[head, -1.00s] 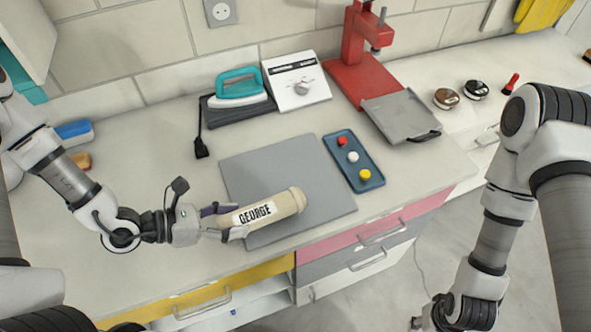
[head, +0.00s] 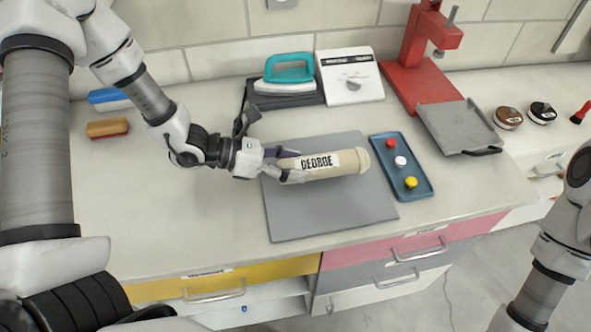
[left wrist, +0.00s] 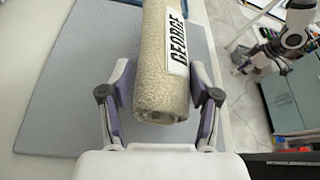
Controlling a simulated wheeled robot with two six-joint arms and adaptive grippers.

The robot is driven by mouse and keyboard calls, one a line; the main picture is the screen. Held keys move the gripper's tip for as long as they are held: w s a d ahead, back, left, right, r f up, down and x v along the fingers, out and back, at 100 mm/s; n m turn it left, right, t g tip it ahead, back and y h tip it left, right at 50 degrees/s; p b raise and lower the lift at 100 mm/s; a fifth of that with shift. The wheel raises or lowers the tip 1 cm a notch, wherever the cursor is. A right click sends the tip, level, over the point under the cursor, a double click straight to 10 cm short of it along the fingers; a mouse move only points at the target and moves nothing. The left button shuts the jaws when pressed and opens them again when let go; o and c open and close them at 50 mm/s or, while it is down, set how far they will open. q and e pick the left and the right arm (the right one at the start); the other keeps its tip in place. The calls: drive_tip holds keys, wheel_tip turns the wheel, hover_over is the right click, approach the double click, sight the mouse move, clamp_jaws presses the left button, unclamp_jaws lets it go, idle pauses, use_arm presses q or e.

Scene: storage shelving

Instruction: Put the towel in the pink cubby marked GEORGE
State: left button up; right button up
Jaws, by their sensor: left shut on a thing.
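The towel (head: 335,165) is a rolled beige cylinder with a white GEORGE label. It lies level, pointing right, over the grey mat (head: 330,215); whether it touches the mat is unclear. My left gripper (head: 285,165) is shut on its left end. In the left wrist view the towel (left wrist: 160,85) sits between the two fingers (left wrist: 160,105). A pink front (head: 395,242) with a handle is in the cabinet below the counter's right front edge; its small label is unreadable. My right gripper (left wrist: 243,65) shows only small at the right of the left wrist view.
A blue tray (head: 415,188) with colored knobs lies right of the mat. An iron (head: 287,80), white timer box (head: 350,75), red press (head: 420,70) and grey pan (head: 458,125) stand behind. Brushes (head: 107,128) lie left. A yellow front (head: 215,282) is below the counter.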

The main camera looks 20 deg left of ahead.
use_arm(q)
drive_tip(key=shift+w+a+f+p, duration=0.1)
drive_tip(key=shift+w+f+p, duration=0.2)
drive_tip(key=shift+f, duration=0.65)
drive_tip(key=shift+w+f+p, duration=0.1)
drive_tip(key=shift+w+f, duration=0.3)
drive_tip(key=shift+f, duration=0.5)
drive_tip(key=shift+s, duration=0.1)
drive_tip(key=shift+f+b, duration=0.15)
drive_tip(key=shift+b, duration=0.15)
drive_tip(key=o, duration=1.3)
drive_tip(key=shift+o, duration=0.2)
